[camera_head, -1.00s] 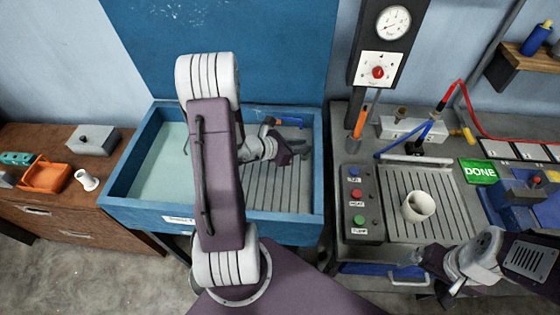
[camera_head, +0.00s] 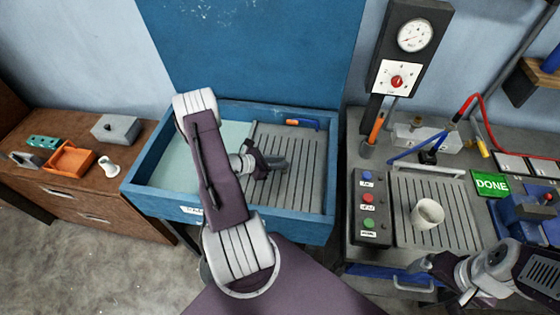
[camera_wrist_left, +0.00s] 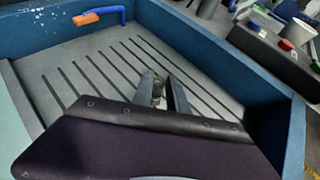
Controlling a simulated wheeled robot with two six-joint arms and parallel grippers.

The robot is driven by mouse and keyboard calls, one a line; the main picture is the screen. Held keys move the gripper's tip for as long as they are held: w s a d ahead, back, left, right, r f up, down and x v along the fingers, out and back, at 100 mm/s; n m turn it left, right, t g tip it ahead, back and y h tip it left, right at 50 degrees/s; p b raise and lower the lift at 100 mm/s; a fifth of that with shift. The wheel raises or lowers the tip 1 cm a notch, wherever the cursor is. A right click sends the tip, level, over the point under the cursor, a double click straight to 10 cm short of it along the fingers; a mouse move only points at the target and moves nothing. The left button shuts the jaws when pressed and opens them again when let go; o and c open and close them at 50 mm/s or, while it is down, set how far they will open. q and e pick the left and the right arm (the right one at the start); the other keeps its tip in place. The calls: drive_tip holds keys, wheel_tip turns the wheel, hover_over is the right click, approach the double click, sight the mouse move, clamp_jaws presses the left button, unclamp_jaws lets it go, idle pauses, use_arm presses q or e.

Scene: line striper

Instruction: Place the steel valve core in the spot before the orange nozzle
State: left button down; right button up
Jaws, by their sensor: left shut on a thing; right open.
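The orange nozzle (camera_head: 291,122), on a blue pipe, is at the back of the slatted floor of the blue basin (camera_head: 280,229); it also shows at upper left in the left wrist view (camera_wrist_left: 92,16). My left gripper (camera_head: 281,163) is over the slatted floor, nearer the front than the nozzle and apart from it. Its fingers (camera_wrist_left: 167,92) are shut on a small grey metallic piece (camera_wrist_left: 158,89), which looks like the steel valve core and is mostly hidden. My right gripper (camera_head: 420,266) is open and empty near the front edge of the right bench.
A white cup (camera_head: 427,213) stands on the right bench's slatted plate, beside a button box (camera_head: 370,210) and green DONE sign (camera_head: 490,184). The left cabinet holds an orange tray (camera_head: 69,159), a grey box (camera_head: 116,129) and a white part (camera_head: 108,165). The slatted floor around the left gripper is clear.

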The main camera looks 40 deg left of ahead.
use_arm(q)
drive_tip(key=shift+a+f, duration=0.1)
drive_tip(key=shift+f, duration=0.05)
drive_tip(key=shift+s+b, duration=0.1)
drive_tip(key=shift+b, duration=0.2)
drive_tip(key=c, duration=1.6)
unclamp_jaws()
drive_tip(key=o, duration=0.3)
drive_tip(key=shift+f, duration=0.1)
